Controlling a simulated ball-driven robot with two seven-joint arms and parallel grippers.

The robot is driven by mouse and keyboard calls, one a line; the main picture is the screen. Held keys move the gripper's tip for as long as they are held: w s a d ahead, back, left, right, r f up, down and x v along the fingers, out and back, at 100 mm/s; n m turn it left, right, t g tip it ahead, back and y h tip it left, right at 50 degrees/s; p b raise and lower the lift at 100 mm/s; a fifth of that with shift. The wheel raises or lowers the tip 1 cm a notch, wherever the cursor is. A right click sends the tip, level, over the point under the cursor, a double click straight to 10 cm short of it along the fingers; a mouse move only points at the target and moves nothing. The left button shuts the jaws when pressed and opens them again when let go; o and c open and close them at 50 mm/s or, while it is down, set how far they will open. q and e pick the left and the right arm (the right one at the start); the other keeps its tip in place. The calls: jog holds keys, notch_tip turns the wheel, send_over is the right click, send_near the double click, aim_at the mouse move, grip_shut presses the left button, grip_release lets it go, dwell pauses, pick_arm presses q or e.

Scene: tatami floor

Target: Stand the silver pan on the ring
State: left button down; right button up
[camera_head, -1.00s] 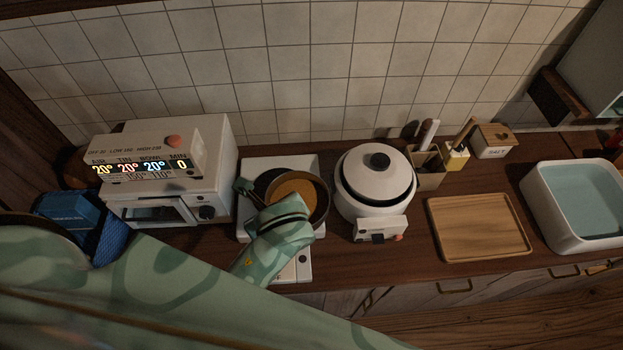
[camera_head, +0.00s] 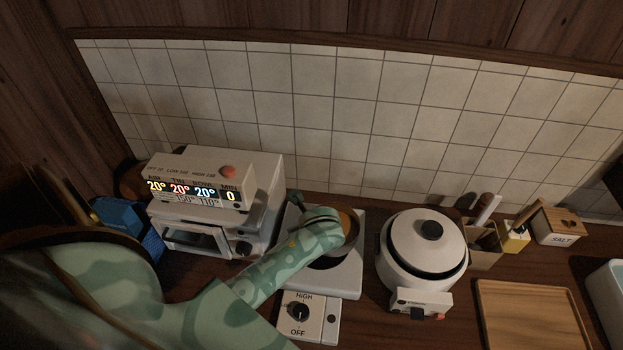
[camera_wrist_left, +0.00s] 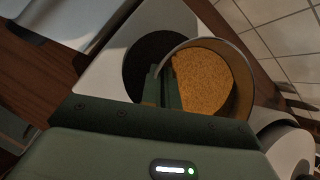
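The silver pan (camera_wrist_left: 243,95) has a grey metal wall and a golden-brown inside. In the wrist view it overlaps the right part of the black round ring (camera_wrist_left: 150,55) on a white hob. In the head view only a brown part of the pan (camera_head: 350,226) shows behind my left gripper (camera_head: 328,220); the dark ring (camera_head: 328,262) shows below it. In the wrist view the fingers of my left gripper (camera_wrist_left: 158,84) are close together at the pan's near-left rim and appear shut on it. Whether the pan touches the hob is hidden. My right gripper is not in view.
A white oven with a lit display (camera_head: 215,200) stands left of the hob. A white rice cooker (camera_head: 425,255) stands close on its right. A wooden tray (camera_head: 530,315), a salt box (camera_head: 558,224) and utensil holder (camera_head: 484,245) are farther right. A tiled wall is behind.

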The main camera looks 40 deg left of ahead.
pick_arm(q)
jog(key=shift+w+a+f, duration=0.15)
jog(key=shift+w+f, duration=0.1)
jog(key=shift+f, duration=0.1)
jog(key=f, duration=0.1)
jog(key=f+b, duration=0.1)
jog(key=f, duration=0.1)
jog(key=shift+w+a+f, duration=0.15)
jog(key=shift+w+f, duration=0.05)
jog(key=shift+f, duration=0.1)
jog(key=c, duration=1.7)
grip_release()
jog(key=p+v, duration=0.3)
jog(key=v, duration=0.9)
